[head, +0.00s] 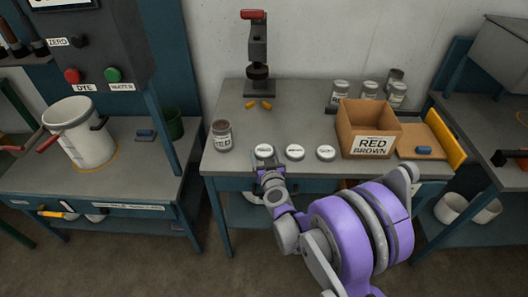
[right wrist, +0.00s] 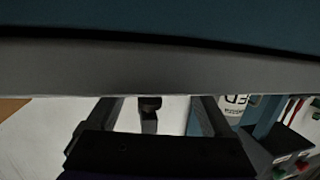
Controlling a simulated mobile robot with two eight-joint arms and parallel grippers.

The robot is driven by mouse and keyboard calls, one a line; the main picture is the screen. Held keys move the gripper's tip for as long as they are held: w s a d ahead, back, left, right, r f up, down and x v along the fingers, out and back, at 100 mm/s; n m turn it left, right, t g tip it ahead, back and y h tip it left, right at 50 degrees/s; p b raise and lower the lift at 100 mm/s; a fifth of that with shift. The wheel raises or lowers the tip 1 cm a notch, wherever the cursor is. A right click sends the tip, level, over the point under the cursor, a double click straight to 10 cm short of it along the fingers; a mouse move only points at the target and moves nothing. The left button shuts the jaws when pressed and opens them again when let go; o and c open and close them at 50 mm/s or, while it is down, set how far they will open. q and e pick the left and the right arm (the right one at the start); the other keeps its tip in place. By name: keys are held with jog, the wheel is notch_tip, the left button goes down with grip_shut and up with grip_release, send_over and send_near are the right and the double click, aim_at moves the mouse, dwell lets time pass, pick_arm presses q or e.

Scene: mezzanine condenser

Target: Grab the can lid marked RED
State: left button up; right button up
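Three round white lids lie in a row near the front edge of the middle bench: a left lid (head: 264,151), a middle lid (head: 295,152) and a right lid (head: 326,153). Their small dark markings are too small to read with certainty. My right gripper (head: 268,168) is at the bench's front edge, just in front of the left lid. In the right wrist view its two fingers (right wrist: 158,112) stand apart with no lid seen between them. My left gripper is in neither view.
A labelled jar (head: 222,135) stands left of the lids. A cardboard box (head: 369,128) marked RED BROWN stands to their right. A press (head: 257,55) and several jars are behind. The bench's grey edge (right wrist: 150,65) crosses the wrist view.

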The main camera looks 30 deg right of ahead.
jog(key=c, duration=0.5)
